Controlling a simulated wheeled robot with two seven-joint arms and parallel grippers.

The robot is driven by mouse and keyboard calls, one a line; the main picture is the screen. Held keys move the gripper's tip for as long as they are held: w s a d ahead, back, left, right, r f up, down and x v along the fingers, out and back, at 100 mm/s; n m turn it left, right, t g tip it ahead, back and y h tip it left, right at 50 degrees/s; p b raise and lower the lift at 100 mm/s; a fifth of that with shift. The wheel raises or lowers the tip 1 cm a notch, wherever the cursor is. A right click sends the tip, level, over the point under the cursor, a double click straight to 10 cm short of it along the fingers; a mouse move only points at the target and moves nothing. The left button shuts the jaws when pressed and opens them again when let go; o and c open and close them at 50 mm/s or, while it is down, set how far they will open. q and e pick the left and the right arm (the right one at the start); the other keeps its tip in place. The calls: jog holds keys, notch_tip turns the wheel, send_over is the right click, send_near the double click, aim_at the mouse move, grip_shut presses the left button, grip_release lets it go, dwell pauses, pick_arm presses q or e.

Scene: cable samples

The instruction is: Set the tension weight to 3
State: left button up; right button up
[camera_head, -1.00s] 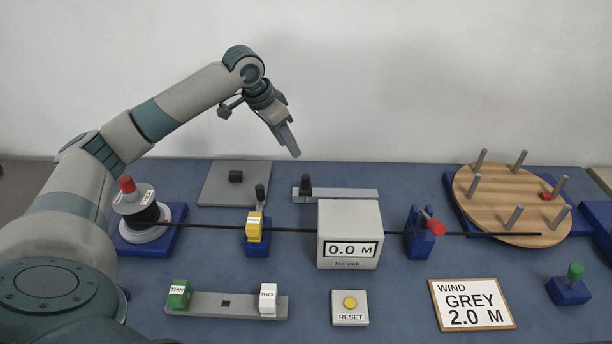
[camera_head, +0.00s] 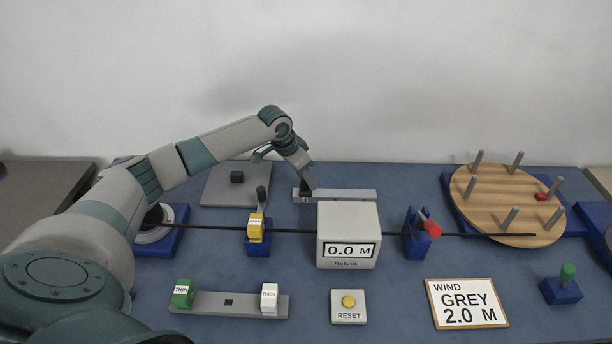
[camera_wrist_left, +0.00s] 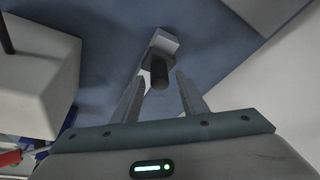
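The tension weight appears to be the dark knob (camera_wrist_left: 160,73) on the grey bar (camera_head: 350,195) behind the meter box. In the head view the knob is mostly covered by my gripper at the bar's left end. My left gripper (camera_head: 307,184) points down at that end. In the left wrist view its two fingers (camera_wrist_left: 161,80) are apart, with the knob between or just beyond their tips. I see no clear contact. No scale numbers are readable on the bar. My right gripper is not in view.
The meter box (camera_head: 348,221) reading 0.0 M stands just in front of the bar. A yellow-topped clamp (camera_head: 255,228) is to its left, and a black cable (camera_head: 205,228) crosses the table. A grey plate (camera_head: 215,190) lies left of the bar. A wooden disc with pegs (camera_head: 490,213) is at right.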

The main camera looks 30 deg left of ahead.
pick_arm(q)
jog(key=shift+f, duration=0.25)
jog(key=shift+c, duration=0.6)
grip_shut()
jog(key=shift+w+d+r, duration=0.1)
jog(key=shift+w+d, duration=0.2)
jog(key=shift+d, duration=0.15)
jog(key=w+d, duration=0.3)
jog(key=d, duration=0.1)
jog(key=w+d+p, duration=0.1)
jog(key=w+d, duration=0.2)
jog(key=d, duration=0.2)
jog(key=w+d+p, duration=0.1)
jog(key=w+d, duration=0.2)
jog(key=d, duration=0.2)
jog(key=shift+d, duration=0.4)
jog(key=shift+w, duration=0.1)
jog(key=shift+c, duration=0.3)
grip_release()
jog(key=shift+d, duration=0.1)
jog(key=shift+o, duration=0.9)
